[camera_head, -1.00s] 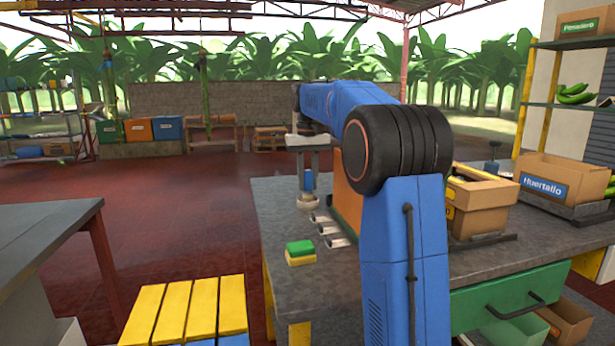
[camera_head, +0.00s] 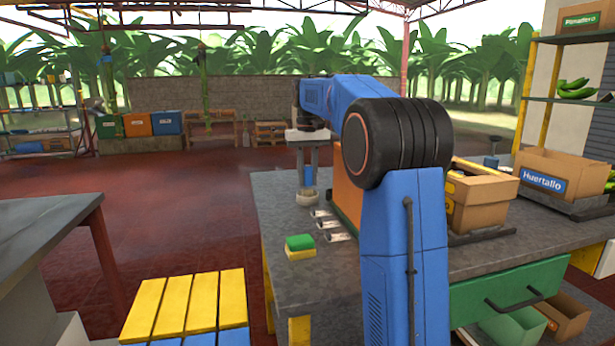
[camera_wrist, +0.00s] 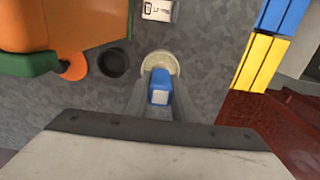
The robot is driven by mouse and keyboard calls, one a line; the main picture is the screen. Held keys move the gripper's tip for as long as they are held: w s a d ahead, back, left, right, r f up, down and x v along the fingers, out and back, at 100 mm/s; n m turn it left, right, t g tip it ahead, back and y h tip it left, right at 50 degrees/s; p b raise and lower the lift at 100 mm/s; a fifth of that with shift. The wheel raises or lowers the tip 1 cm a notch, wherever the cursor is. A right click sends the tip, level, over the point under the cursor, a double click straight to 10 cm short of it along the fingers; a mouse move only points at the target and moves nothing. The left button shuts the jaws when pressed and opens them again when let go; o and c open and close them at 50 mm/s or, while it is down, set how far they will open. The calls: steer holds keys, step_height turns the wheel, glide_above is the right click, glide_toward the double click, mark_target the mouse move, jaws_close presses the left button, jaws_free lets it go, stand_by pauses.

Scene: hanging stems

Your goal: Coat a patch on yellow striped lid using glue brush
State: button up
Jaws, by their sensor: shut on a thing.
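My gripper (camera_head: 307,172) is shut on the blue handle of the glue brush (camera_head: 308,176), upright above the left part of the workbench (camera_head: 400,255). In the wrist view the blue handle (camera_wrist: 160,88) sits between the grey fingers (camera_wrist: 160,95). A pale round shape (camera_wrist: 160,63) shows just beyond the fingertips; I cannot tell if it is the brush head or something under it. A top with yellow and blue slats (camera_head: 188,300) stands left of the bench; I cannot tell whether it is the yellow striped lid. No other such lid is in clear view.
A green and yellow sponge (camera_head: 300,245) and several silver items (camera_head: 327,223) lie near the bench's left edge. An orange container (camera_head: 347,190) stands right of my gripper. Cardboard boxes (camera_head: 480,205) fill the right side. A black cup (camera_wrist: 112,63) shows in the wrist view.

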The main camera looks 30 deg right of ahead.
mark_target(307, 166)
steer(key=shift+f, duration=0.55)
stand_by(1.3)
steer(key=shift+r, duration=0.1)
steer(key=shift+r, duration=3.45)
steer(key=shift+f, duration=3.45)
steer(key=shift+r, duration=0.1)
steer(key=shift+r, duration=3.45)
jaws_close()
steer(key=shift+a+f, duration=0.1)
